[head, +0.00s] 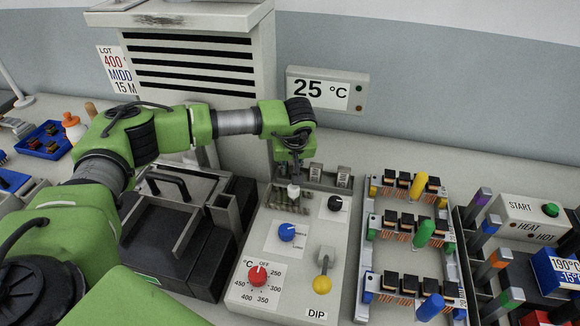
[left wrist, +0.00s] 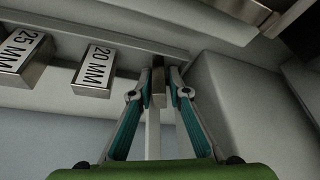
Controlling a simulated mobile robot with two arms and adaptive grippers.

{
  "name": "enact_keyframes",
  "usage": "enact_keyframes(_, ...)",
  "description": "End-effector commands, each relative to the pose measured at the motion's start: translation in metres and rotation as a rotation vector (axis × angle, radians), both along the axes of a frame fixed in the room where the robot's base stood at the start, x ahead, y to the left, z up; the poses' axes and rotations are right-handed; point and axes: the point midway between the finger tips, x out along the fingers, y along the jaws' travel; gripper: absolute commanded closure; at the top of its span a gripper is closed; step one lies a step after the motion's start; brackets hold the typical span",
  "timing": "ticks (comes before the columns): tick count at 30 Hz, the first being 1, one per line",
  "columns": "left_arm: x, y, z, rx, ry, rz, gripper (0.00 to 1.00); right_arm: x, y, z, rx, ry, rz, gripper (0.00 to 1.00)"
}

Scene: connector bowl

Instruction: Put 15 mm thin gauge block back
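My left gripper (head: 293,190) is low behind the DIP control box, at the left end of the gauge block rack (head: 328,184). In the left wrist view its teal fingers (left wrist: 159,88) close on a thin metallic gauge block (left wrist: 158,82), seen nearly edge-on; its label is not visible. The 20 MM block (left wrist: 96,72) and the 25 MM block (left wrist: 26,57) sit in the rack, beside the gripper and apart from it. They also show small in the head view. Whether the held block touches the rack is unclear. My right gripper is not in view.
A dark lidded unit (head: 170,250) is to the left, a connector rack (head: 362,290) to the right. A 25 °C display (head: 327,90) is behind.

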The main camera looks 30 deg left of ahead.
Motion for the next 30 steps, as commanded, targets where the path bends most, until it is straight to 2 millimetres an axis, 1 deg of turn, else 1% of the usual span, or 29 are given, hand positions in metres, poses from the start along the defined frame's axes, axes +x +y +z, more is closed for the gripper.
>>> enact_keyframes(2, 0.000, 0.000, 0.004, -0.001, -0.001, 0.000, 0.83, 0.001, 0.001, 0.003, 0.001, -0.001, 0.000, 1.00)
enact_keyframes(5, -0.002, -0.004, 0.014, -0.002, -0.005, -0.003, 0.83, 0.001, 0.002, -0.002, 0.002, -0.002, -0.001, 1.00)
enact_keyframes(8, -0.008, -0.008, 0.031, -0.002, -0.005, -0.003, 0.83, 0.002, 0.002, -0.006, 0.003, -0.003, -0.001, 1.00)
enact_keyframes(15, -0.024, -0.020, 0.079, -0.002, -0.005, -0.003, 0.83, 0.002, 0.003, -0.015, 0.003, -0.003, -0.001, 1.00)
enact_keyframes(18, -0.030, -0.024, 0.094, 0.000, -0.004, -0.002, 0.83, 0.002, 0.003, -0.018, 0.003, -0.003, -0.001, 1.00)
enact_keyframes(21, -0.034, -0.026, 0.105, -0.001, -0.003, -0.001, 0.83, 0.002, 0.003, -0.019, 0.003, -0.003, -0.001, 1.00)
enact_keyframes(24, -0.036, -0.028, 0.111, 0.000, -0.003, -0.001, 0.83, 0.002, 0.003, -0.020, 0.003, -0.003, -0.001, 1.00)
enact_keyframes(30, -0.037, -0.028, 0.113, -0.001, -0.001, 0.000, 0.83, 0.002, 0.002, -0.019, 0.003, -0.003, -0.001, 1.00)
